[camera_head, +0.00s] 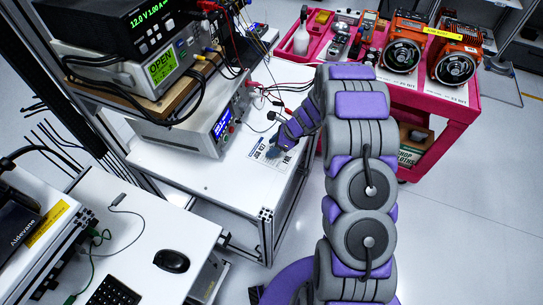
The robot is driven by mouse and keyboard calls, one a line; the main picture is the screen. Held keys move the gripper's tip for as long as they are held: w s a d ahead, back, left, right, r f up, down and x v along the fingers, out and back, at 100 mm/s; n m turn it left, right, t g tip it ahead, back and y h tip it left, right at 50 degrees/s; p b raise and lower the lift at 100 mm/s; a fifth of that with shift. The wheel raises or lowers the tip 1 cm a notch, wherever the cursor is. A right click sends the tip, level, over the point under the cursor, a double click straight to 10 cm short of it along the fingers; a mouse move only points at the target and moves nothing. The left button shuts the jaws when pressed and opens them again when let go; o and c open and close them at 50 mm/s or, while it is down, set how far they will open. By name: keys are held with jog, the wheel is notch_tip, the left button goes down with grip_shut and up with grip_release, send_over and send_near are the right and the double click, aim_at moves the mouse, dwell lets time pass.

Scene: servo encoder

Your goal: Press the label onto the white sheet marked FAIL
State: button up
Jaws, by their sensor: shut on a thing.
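The white sheet (284,165) lies on the white bench top, left of my arm. It bears dark print, with FAIL readable at its right and a larger line of text at its left. My gripper (275,152) reaches down from the upper right and its tip is over the sheet. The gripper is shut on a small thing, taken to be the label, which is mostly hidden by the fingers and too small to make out. I cannot tell whether the tip touches the paper.
A bench instrument (190,125) with a blue display stands left of the sheet. Thin cables (266,95) hang behind my gripper. A pink cart (460,110) stands at the right. The bench (190,175) is bare at front left; a mouse (171,261) lies on the lower desk.

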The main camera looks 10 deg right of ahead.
jog(key=shift+a+f, duration=0.3)
jog(key=shift+f, duration=0.2)
jog(key=shift+d, duration=0.65)
jog(key=o, duration=0.8)
jog(key=shift+d, duration=0.2)
jog(key=shift+o, duration=0.2)
jog(key=shift+a, duration=0.55)
jog(key=shift+s+d+r, duration=0.1)
jog(key=shift+r, duration=0.1)
jog(key=d+r+p, duration=0.1)
jog(key=s+d+r+p, duration=0.1)
jog(key=d, duration=0.1)
jog(key=d+r+p, duration=0.1)
jog(key=d+p, duration=0.1)
jog(key=shift+s+r, duration=0.25)
jog(key=shift+r, duration=0.05)
jog(key=shift+s+d+r+p, duration=0.25)
jog(key=shift+s+r+p, duration=0.15)
jog(key=shift+r, duration=0.2)
jog(key=shift+d, duration=0.15)
